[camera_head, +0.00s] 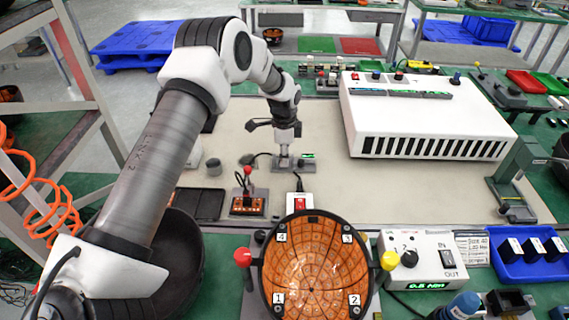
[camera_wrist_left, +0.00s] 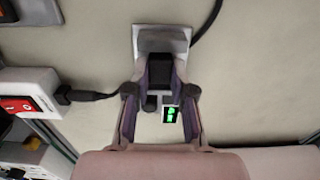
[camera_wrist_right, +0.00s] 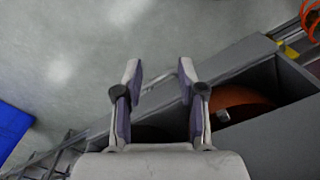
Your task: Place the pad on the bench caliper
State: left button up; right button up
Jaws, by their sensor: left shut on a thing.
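The bench caliper is a small grey device on the beige mat. In the head view it stands under my left gripper, with its base (camera_head: 276,166) and a lit green display (camera_head: 308,155). My left gripper (camera_head: 284,155) points straight down at it. In the left wrist view my left gripper (camera_wrist_left: 160,72) is shut on a dark pad (camera_wrist_left: 160,76), held at the caliper's grey plate (camera_wrist_left: 160,40). I cannot tell whether the pad touches the caliper. My right gripper (camera_wrist_right: 160,75) is open and empty in the right wrist view, over the floor beside a grey bin.
A large white vented unit (camera_head: 420,115) stands to the right of the caliper. A red-knobbed box (camera_head: 249,203) and a white switch box (camera_head: 300,205) stand in front. A blue tray (camera_head: 525,268) with black blocks is at right. An orange-lined bowl (camera_head: 315,262) is nearest.

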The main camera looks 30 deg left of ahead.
pick_arm(q)
jog(key=shift+a+f, duration=0.1)
jog(key=shift+f, duration=0.15)
jog(key=o, duration=0.7)
notch_tip(320, 180, up, 12)
jog(key=shift+r+b, duration=0.2)
jog(key=shift+b, duration=0.35)
